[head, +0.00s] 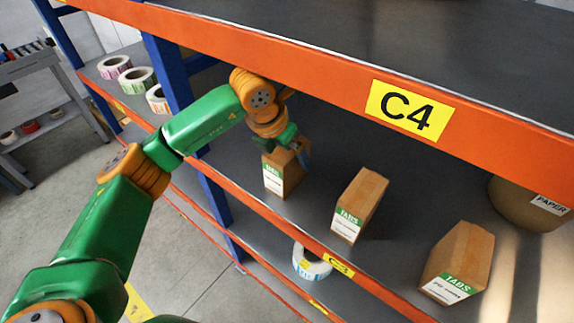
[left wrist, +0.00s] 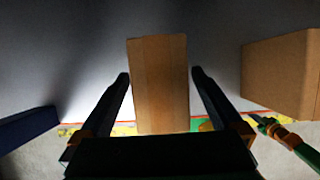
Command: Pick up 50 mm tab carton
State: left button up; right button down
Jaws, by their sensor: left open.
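Three brown cartons with green-and-white TABS labels stand on the grey shelf in the head view: a left one (head: 279,173), a middle one (head: 358,205) and a right one (head: 459,262). Their size print is too small to read, so I cannot tell which is 50 mm. My left gripper (head: 298,150) is at the left carton and partly hides its top. In the left wrist view, the open fingers (left wrist: 160,75) lie on either side of that carton (left wrist: 160,90), with gaps visible at both sides.
An orange beam with a C4 sign (head: 409,108) runs above the cartons, close to my left arm. A blue post (head: 190,125) stands left of them. A PAPER-labelled brown container (head: 527,205) is at the right. A label roll (head: 311,262) lies on the lower shelf.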

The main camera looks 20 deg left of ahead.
pick_arm(q)
jog(key=shift+f, duration=0.15)
grip_shut()
dwell(0.4)
